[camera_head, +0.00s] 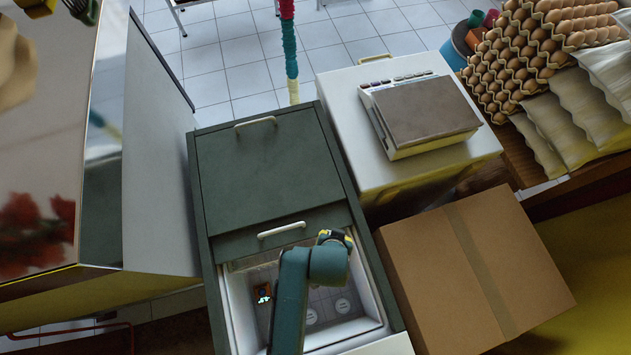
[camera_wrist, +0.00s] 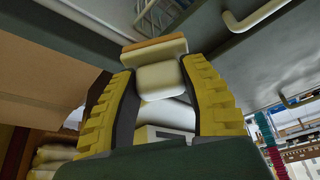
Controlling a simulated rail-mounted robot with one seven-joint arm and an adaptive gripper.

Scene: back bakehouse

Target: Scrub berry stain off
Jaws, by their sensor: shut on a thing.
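My gripper (camera_wrist: 157,72) is shut on a pale block with a tan strip (camera_wrist: 153,50) along its far end, seen in the wrist view between the yellow ribbed fingers. I cannot tell exactly what the block is. In the head view, my gripper (camera_head: 335,238) shows only as a small yellow and black part past my arm, near a pale handle; the block cannot be made out there. A blurred dark red patch (camera_head: 38,225) shows on the shiny surface at the left, well away from my gripper. I cannot tell whether it is the berry stain or a reflection.
A green chest (camera_head: 265,175) with an open white well lies under my arm. A cardboard box (camera_head: 475,270) and a white unit bearing a scale (camera_head: 420,108) stand to its right. Egg trays (camera_head: 520,60) and pale sacks (camera_head: 565,120) are at the far right. The tiled floor (camera_head: 220,60) behind is partly clear.

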